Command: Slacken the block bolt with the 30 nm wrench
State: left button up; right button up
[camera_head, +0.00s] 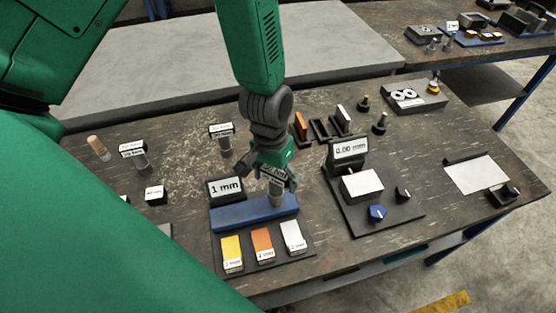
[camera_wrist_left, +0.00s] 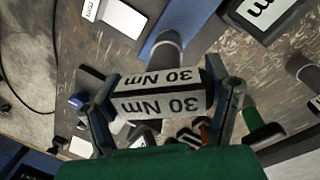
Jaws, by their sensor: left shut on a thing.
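My left gripper (camera_head: 272,170) is shut on the 30 Nm wrench (camera_head: 275,190), above the blue block (camera_head: 238,217). In the left wrist view the two fingers (camera_wrist_left: 168,110) hold the wrench's label head (camera_wrist_left: 160,92), which reads "30 Nm" on two faces. Its grey shaft points toward the blue block (camera_wrist_left: 180,22). In the head view the shaft's lower end is at the back right part of the block. The block bolt is hidden, and I cannot tell whether the wrench touches it. My right gripper is not in view.
A "1 mm" sign (camera_head: 226,188) stands behind the block. Yellow (camera_head: 231,250), orange (camera_head: 263,243) and white (camera_head: 293,235) labelled pieces lie in front. Another labelled wrench (camera_head: 225,145) stands at back left. A gauge stand with a blue knob (camera_head: 377,212) is to the right.

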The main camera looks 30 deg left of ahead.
pick_arm(q)
jog(key=shift+f, duration=0.25)
jog(key=shift+d+f, duration=0.15)
jog(key=shift+f, duration=0.1)
jog(key=shift+f+b, duration=0.3)
jog(key=shift+b, duration=0.1)
jog(key=shift+r+n+p, duration=0.1)
jog(key=shift+n+p, duration=0.4)
jog(key=shift+n, duration=0.6)
jog(key=shift+n+t, duration=0.3)
jog(key=shift+n, duration=0.6)
